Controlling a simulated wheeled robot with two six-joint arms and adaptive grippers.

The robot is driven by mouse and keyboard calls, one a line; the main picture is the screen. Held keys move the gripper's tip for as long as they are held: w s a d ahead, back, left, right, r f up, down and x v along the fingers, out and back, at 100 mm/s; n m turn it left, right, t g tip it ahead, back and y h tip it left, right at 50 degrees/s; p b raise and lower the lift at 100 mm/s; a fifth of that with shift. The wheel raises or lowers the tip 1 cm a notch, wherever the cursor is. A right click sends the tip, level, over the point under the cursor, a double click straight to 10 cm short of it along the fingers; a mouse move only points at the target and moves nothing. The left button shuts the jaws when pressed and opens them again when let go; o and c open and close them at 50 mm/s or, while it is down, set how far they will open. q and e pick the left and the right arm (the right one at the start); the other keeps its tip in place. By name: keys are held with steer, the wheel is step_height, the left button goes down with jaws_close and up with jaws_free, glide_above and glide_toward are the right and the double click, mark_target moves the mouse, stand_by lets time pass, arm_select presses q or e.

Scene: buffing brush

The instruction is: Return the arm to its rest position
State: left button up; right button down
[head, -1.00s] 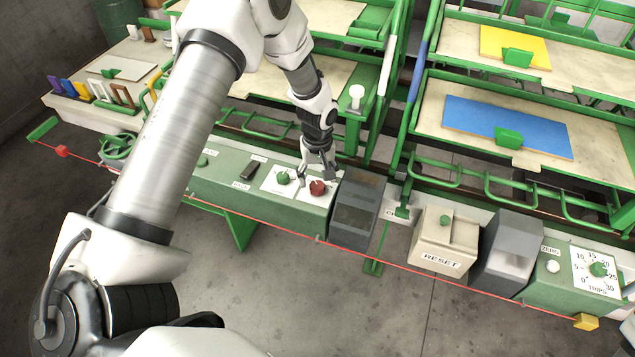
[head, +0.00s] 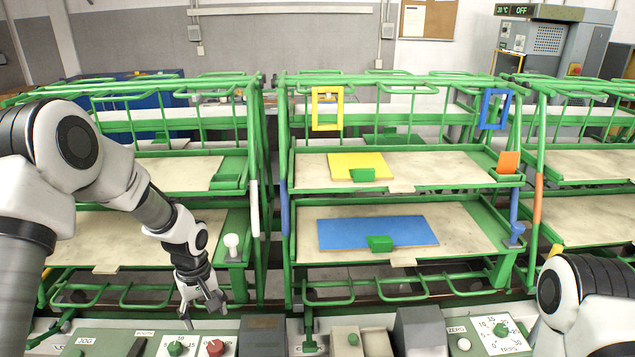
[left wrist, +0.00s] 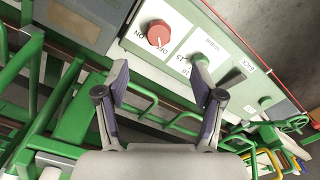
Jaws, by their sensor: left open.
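My left gripper (head: 203,312) is open and empty, hanging fingers-down in front of the lower left shelf, above the back edge of the green control panel (head: 100,340). The red knob (head: 216,347) sits on the panel just below it in the head view. In the left wrist view the open fingers (left wrist: 160,90) stand apart, and the red knob (left wrist: 158,33), with ON and OFF labels, lies beyond them, clear of both. A green knob (left wrist: 199,62) is beside it. Part of my right arm shows at the lower right of the head view; its gripper is not in view.
Green shelf racks (head: 285,220) fill the middle, with a blue board (head: 378,232) and a yellow board (head: 357,166). Green looped rails (head: 415,288) jut out near the panel. A grey box (head: 420,332) and a dial panel (head: 497,335) stand at the front.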

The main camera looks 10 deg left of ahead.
arm_select(q)
steer(key=s+f, duration=0.1)
steer(key=f, duration=0.1)
steer(key=s+d+f+g, duration=0.1)
steer(key=s+f, duration=0.1)
steer(key=s+f+g, duration=0.1)
steer(key=s+f, duration=0.1)
steer(key=shift+s+d+f, duration=0.15)
steer(key=shift+f, duration=0.2)
steer(key=s+d+f+m, duration=0.2)
steer(key=s+d+f, duration=0.15)
steer(key=s, duration=0.55)
steer(key=s+d+f+m+g, duration=0.1)
steer(key=s+d+f+m, duration=0.1)
steer(key=s+f, duration=0.5)
steer(key=s+d+f+m, duration=0.2)
steer(key=s, duration=0.9)
steer(key=w+m+t, duration=0.1)
steer(key=w, duration=0.1)
steer(key=w+m+t, duration=0.2)
steer(key=shift+a+r, duration=0.15)
steer(key=shift+r, duration=0.05)
